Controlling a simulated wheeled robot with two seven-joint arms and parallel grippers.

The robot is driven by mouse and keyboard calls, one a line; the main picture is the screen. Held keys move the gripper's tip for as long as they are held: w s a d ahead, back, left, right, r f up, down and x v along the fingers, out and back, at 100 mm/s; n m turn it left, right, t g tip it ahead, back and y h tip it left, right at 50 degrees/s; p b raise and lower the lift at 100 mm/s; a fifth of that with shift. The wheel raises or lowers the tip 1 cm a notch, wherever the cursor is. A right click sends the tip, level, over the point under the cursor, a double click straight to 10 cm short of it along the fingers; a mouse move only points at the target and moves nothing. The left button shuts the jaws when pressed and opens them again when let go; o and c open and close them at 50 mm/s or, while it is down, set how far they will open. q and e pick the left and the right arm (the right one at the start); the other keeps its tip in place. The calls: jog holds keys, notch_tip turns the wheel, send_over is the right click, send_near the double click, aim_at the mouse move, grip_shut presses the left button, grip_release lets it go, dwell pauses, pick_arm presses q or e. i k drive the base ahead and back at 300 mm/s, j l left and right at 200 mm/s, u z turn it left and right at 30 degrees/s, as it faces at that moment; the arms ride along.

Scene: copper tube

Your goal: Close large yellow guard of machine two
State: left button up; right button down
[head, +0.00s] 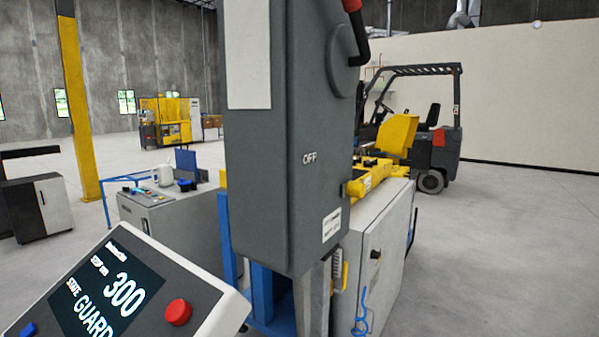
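A machine with a pale grey cabinet (381,262) stands behind a tall dark grey electrical box. A yellow bar-like part (372,180) lies along its top. A yellow panel (399,134) stands up tilted at its far end and looks like a raised guard. I cannot tell from this view whether this is the large guard of machine two. The dark box hides much of the machine. Neither of my grippers is in view.
The dark box (291,190), marked OFF, fills the middle close by. A control panel (122,290) with a red button (178,312) shows "GUARD" and 300 at lower left. A forklift (440,140) stands behind. Floor (500,260) at right is clear.

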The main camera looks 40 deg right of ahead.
aim_at(399, 132)
jog(key=i+l+z, duration=0.15)
jog(key=l+z, duration=0.25)
jog(key=i+l+z, duration=0.2)
jog(key=l+z, duration=0.25)
jog(key=l, duration=0.15)
jog(key=i+l+z, duration=0.25)
jog(key=l+z, duration=0.15)
jog(key=i+l+z, duration=0.3)
jog(key=z, duration=0.15)
jog(key=i+l+z, duration=0.25)
jog(key=z, duration=0.15)
jog(key=i+z, duration=0.45)
